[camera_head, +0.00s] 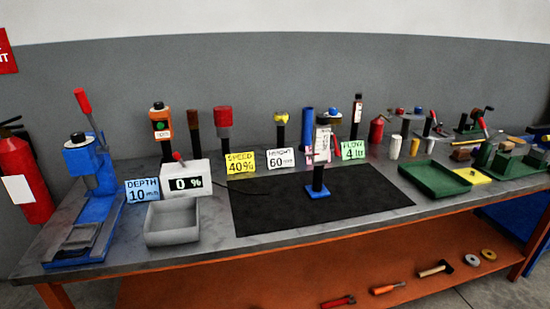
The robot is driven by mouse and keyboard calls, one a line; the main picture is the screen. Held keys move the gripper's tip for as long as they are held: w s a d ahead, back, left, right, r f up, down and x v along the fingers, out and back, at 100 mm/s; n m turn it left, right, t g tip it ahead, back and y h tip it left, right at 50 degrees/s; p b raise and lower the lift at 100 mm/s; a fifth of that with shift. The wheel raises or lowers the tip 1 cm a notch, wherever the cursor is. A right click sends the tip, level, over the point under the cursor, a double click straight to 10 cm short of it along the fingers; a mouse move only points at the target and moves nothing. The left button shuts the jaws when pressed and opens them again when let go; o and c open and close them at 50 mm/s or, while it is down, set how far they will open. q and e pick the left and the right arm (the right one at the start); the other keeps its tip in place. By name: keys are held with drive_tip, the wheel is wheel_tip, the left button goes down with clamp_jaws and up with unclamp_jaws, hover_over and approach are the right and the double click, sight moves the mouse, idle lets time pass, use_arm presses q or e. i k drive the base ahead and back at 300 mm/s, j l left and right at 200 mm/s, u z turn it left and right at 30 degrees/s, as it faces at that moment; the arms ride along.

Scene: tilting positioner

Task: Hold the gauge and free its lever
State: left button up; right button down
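A gauge-like device (322,143) with a pale marked face stands upright on a dark post with a blue base (317,192), on the black mat (280,212). I take it for the gauge, but its lever is too small to make out. Neither of my grippers shows in the head view, and nothing is seen touching the device.
Signs and tools line the back. A green tray (434,181) lies right. The mat's front is clear.

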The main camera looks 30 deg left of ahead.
sight(337, 153)
drive_tip(key=u, duration=0.7)
drive_tip(key=i, duration=0.3)
